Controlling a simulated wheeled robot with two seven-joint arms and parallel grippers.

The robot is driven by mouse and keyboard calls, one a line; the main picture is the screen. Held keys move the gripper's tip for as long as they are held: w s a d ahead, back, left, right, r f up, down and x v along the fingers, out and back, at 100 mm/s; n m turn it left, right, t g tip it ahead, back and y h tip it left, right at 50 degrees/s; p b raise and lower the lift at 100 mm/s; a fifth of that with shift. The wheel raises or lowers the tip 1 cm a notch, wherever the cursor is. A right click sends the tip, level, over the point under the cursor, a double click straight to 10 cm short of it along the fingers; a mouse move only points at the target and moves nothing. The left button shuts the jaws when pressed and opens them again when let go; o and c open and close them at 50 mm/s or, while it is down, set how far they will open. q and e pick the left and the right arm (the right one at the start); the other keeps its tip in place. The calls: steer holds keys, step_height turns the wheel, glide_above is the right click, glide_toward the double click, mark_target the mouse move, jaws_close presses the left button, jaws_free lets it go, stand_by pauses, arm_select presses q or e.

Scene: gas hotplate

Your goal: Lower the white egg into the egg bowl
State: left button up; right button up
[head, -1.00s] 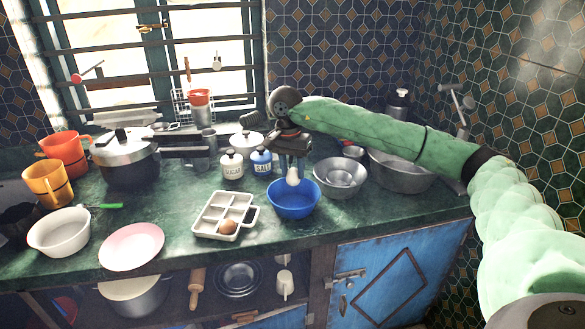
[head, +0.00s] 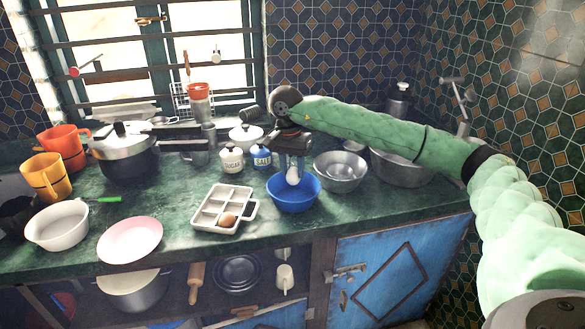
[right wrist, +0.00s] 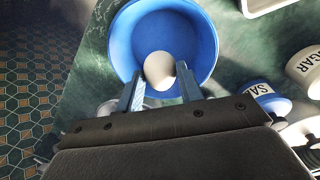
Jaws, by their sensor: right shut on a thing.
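The white egg (head: 293,175) is held by my right gripper (head: 293,164), between its two fingers. In the head view the egg shows at the blue egg bowl (head: 293,200), in front of its far inner wall, with its lower end below the level of the back rim. In the right wrist view the egg (right wrist: 159,70) lies over the inside of the bowl (right wrist: 130,40), towards the gripper side. The fingers are on either side of it. I cannot tell whether the egg touches the bowl's floor. My left gripper is not in view.
A white sectioned tray (head: 207,226) with a brown egg (head: 227,220) stands left of the bowl. Metal bowls (head: 340,176) stand close on the right. Sugar (head: 231,160) and salt (head: 262,158) jars stand behind. The counter's front edge is near the bowl.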

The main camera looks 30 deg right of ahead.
mark_target(292, 183)
steer(key=shift+f+b, duration=1.9)
steer(key=shift+f, duration=0.9)
stand_by(2.0)
stand_by(0.4)
steer(key=o, duration=0.8)
steer(key=r, duration=0.7)
steer(key=shift+w+a+r+b, duration=0.2)
steer(key=shift+w+r+b, duration=0.1)
steer(key=shift+r+b, duration=0.1)
steer(key=shift+m, duration=0.3)
